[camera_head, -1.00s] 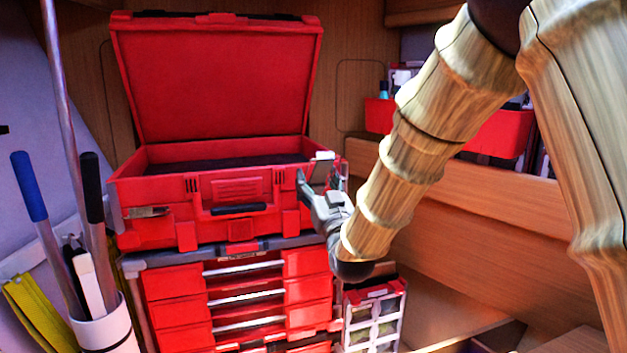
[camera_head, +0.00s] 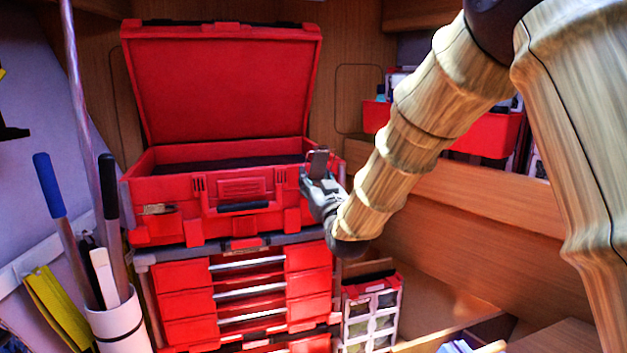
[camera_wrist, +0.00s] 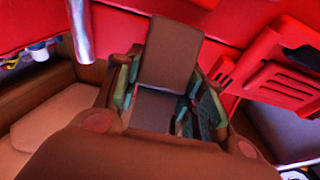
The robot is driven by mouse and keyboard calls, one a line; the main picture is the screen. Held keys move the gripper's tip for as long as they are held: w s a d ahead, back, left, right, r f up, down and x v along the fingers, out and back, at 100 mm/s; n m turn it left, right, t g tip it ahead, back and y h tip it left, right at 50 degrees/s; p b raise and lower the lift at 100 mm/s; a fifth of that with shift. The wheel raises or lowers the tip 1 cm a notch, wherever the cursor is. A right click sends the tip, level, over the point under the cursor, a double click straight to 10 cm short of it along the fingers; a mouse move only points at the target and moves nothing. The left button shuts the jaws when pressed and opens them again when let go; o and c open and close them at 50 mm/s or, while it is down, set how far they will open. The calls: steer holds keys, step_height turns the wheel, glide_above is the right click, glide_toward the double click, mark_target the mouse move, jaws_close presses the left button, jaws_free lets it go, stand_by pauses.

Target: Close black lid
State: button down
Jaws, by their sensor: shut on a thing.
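The red toolbox (camera_head: 240,183) stands open, its red lid (camera_head: 225,85) tilted back with a dark top edge. No plainly black lid stands out in the views. My gripper (camera_head: 320,172) is at the box's right front corner, below the raised lid. A small flat dark plate (camera_head: 318,162) stands up at its fingertips; the wrist view shows a flat brown-black plate (camera_wrist: 170,52) between the fingers. My gripper is shut on this plate. I cannot tell what it belongs to or whether it touches the box.
A red drawer stack (camera_head: 240,295) supports the toolbox. A white holder with long handles (camera_head: 118,325) is at the left. A red bin (camera_head: 490,135) sits on the right shelf.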

steer(key=shift+w+a+r+g+p, duration=0.15)
steer(key=shift+w+r+g+p, duration=0.15)
steer(key=shift+g+p, duration=0.4)
steer(key=shift+w+a+f+g+h, duration=0.1)
steer(key=shift+f+g+h, duration=0.05)
steer(key=shift+g+h, duration=0.2)
steer(key=c, duration=0.9)
jaws_free()
steer(key=shift+o, duration=0.2)
steer(key=shift+a, duration=0.2)
steer(key=shift+w+f, duration=0.1)
steer(key=shift+w, duration=0.05)
steer(key=v, duration=1.2)
steer(key=shift+r, duration=0.2)
